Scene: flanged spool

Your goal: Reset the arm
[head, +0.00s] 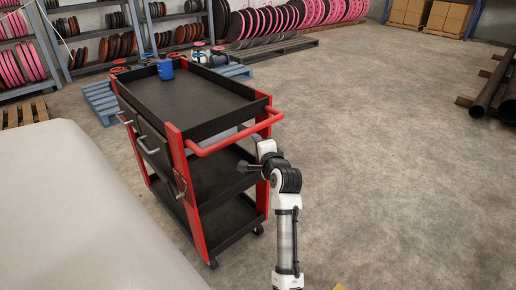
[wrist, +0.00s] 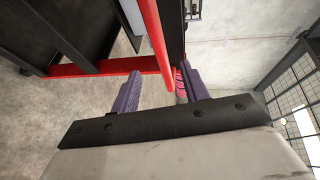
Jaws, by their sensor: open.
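My gripper (wrist: 163,90) is open in the wrist view, its two purple-grey fingers apart with nothing held between them. The red frame of the cart (wrist: 98,66) shows close beyond the fingers. In the head view my arm reaches up from the bottom, and its end is beside the cart's red handle (head: 236,136), at the near right end of the cart. The gripper's fingers are hard to make out there. I cannot tell whether the gripper touches the cart.
The black and red cart (head: 265,103) has a blue container (head: 165,69) on its top tray. A pale surface (head: 75,215) lies at left. Pallets and pipes (head: 492,85) are at right.

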